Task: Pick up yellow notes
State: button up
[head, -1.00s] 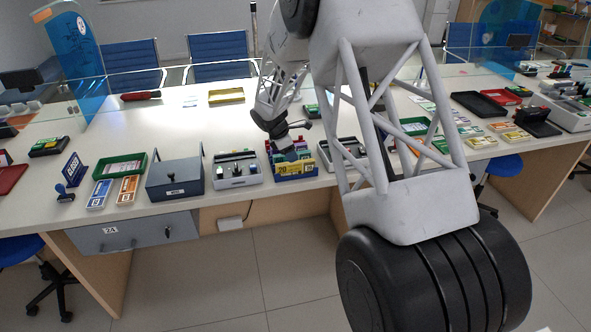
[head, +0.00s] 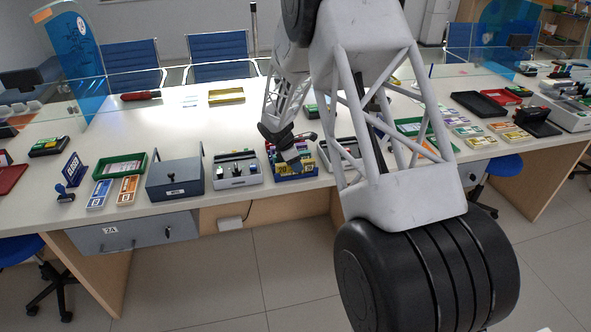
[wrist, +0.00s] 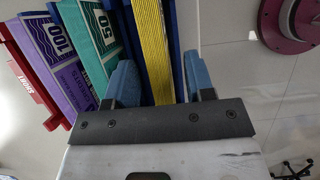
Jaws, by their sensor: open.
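The yellow notes (wrist: 150,35) show in the wrist view as a striped yellow stack seen edge-on, between blue holder walls. My gripper (wrist: 160,65) is open, with one blue finger on each side of the yellow stack; I cannot tell whether they touch it. In the head view my gripper (head: 292,148) is over the blue note holder (head: 297,177), at the counter's front edge. The yellow notes (head: 283,170) show at the holder's front with a 20 on them. My gripper hides part of the holder's contents.
Teal 50 notes (wrist: 98,38), purple 100 notes (wrist: 55,40) and a red bundle (wrist: 30,70) stand left of the yellow stack. A grey tray (head: 237,170) and a dark box (head: 174,178) stand left of the holder. The counter behind is mostly clear.

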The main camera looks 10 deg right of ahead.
grip_shut()
jog(key=shift+r, duration=0.1)
dwell(0.3)
jog(key=shift+r, duration=4.95)
jog(key=shift+w+a, duration=0.1)
jog(key=w+a, duration=0.5)
jog(key=a, duration=0.5)
jog(key=w+a, duration=0.6)
jog(key=a, duration=0.5)
jog(key=shift+a, duration=0.2)
